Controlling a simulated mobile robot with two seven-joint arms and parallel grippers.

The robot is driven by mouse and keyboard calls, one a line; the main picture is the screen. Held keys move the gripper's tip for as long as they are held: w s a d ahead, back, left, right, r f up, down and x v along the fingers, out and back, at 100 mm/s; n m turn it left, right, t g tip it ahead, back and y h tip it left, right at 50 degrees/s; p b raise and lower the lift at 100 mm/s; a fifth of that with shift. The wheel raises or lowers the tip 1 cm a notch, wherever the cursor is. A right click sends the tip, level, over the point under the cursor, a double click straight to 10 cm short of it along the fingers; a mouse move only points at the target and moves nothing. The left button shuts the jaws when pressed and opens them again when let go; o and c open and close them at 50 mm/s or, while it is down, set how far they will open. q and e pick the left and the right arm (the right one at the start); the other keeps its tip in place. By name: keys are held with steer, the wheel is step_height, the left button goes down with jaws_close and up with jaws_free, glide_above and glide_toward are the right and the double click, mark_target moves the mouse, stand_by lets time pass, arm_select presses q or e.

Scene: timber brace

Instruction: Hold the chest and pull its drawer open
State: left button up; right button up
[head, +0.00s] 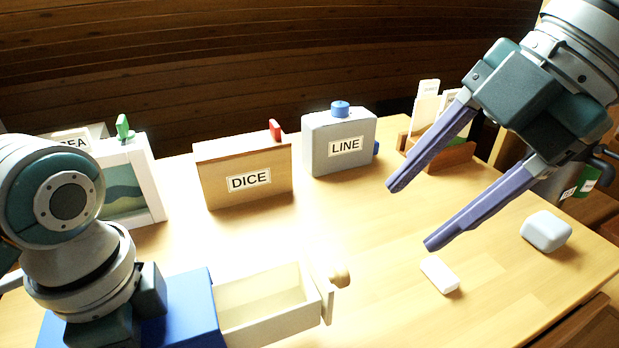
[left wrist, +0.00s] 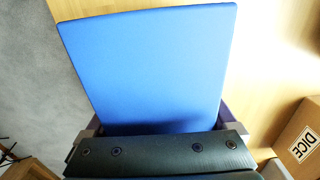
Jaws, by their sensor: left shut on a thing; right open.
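The blue chest (head: 196,300) stands at the front left of the table, partly hidden behind my left arm. Its pale wooden drawer (head: 265,303) is pulled out to the right, and the inside looks empty. A round wooden knob (head: 340,275) is on the drawer front. My left gripper (left wrist: 160,128) is shut on the chest; in the left wrist view the chest's blue top (left wrist: 150,65) lies between its fingers. In the head view its fingers are hidden. My right gripper (head: 408,216) is open and empty, above the table to the right of the knob and apart from it.
A DICE box (head: 235,165), a grey LINE container (head: 325,155) and a white box with a green picture (head: 135,188) stand along the back. A wooden card holder (head: 450,155) is at back right. A white block (head: 440,273) and a grey rounded block (head: 546,231) lie at right.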

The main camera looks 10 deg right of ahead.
arm_select(q)
steer(key=o, duration=1.2)
steer(key=shift+o, duration=0.2)
steer(key=shift+r, duration=0.1)
